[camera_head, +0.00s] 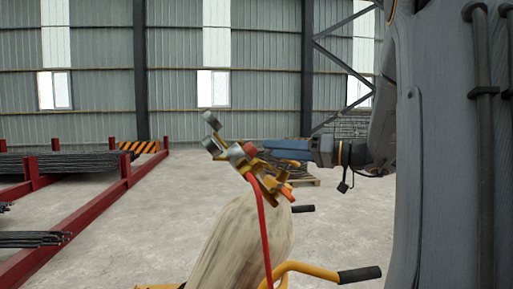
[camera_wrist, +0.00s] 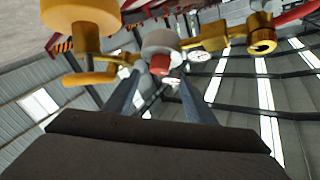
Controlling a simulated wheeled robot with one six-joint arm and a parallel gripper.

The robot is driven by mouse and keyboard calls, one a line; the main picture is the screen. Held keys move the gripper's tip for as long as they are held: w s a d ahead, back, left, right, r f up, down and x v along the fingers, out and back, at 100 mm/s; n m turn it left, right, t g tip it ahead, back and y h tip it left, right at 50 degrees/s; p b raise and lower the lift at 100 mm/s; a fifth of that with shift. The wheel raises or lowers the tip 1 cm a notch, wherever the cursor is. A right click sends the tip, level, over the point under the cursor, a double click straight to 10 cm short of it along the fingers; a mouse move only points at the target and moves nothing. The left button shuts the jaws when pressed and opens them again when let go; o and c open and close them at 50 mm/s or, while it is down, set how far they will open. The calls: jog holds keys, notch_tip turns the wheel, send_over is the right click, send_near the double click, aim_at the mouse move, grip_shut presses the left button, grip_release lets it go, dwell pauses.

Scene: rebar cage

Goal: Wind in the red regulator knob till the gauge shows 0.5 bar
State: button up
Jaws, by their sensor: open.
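The red regulator knob (camera_wrist: 160,65) sticks out of a round grey regulator body (camera_wrist: 161,43) in the wrist view. The knob also shows small in the head view (camera_head: 250,149), facing my gripper (camera_head: 268,153). My gripper is open, its two blue fingers pointing at the knob. In the wrist view the knob appears between the fingertips (camera_wrist: 160,76); I cannot tell whether they reach around it. A white-faced gauge (camera_wrist: 200,56) sits right of the knob, and another pale dial shows partly just below the knob. The readings are too small to make out.
Brass fittings and valve parts (camera_wrist: 90,77) crowd close around the knob. Red racks with rebar (camera_head: 60,163) stand left. Concrete floor is free between.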

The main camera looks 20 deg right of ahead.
aim_at(250, 150)
jog(key=p+x, duration=0.1)
jog(key=x, duration=0.5)
jog(key=shift+p, duration=0.4)
jog(key=c, duration=1)
